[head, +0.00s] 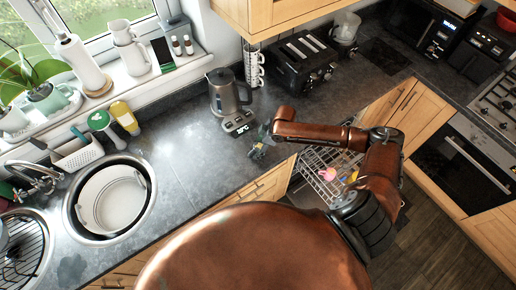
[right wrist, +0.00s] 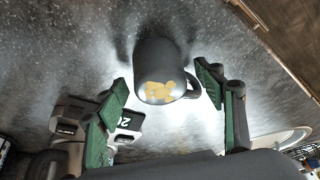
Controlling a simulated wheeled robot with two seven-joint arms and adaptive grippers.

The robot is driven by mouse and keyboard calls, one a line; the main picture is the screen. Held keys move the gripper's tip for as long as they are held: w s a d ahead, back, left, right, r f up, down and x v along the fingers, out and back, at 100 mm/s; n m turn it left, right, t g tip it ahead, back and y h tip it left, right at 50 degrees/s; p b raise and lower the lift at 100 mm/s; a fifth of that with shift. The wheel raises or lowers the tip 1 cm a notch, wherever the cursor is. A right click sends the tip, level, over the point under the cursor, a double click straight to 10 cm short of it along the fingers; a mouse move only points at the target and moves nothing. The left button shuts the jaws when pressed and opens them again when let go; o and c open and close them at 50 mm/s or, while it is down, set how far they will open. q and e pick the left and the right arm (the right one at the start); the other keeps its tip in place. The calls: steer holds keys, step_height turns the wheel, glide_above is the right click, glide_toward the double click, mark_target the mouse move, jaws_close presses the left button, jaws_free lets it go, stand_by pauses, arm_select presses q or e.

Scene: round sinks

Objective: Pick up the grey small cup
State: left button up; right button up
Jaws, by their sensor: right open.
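The grey small cup (right wrist: 160,62) shows in the right wrist view, dark grey with yellowish patches on the face toward the camera and a handle on its right side. My right gripper (right wrist: 163,78) is open, with one green finger on each side of the cup; I cannot tell whether either finger touches it. In the head view my right gripper (head: 261,145) is low over the counter, right of the kettle, and I cannot make out the cup clearly there. My left gripper is not in view.
A grey kettle (head: 226,95) stands on a base with a display (head: 238,123), close to my right gripper. A black toaster (head: 302,62) is behind. An open dishwasher rack (head: 325,172) lies below the counter edge. The counter (head: 180,170) left of the kettle is clear up to the round sink (head: 75,222).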

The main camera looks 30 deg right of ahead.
steer(key=shift+f, duration=0.15)
steer(key=c, duration=1.4)
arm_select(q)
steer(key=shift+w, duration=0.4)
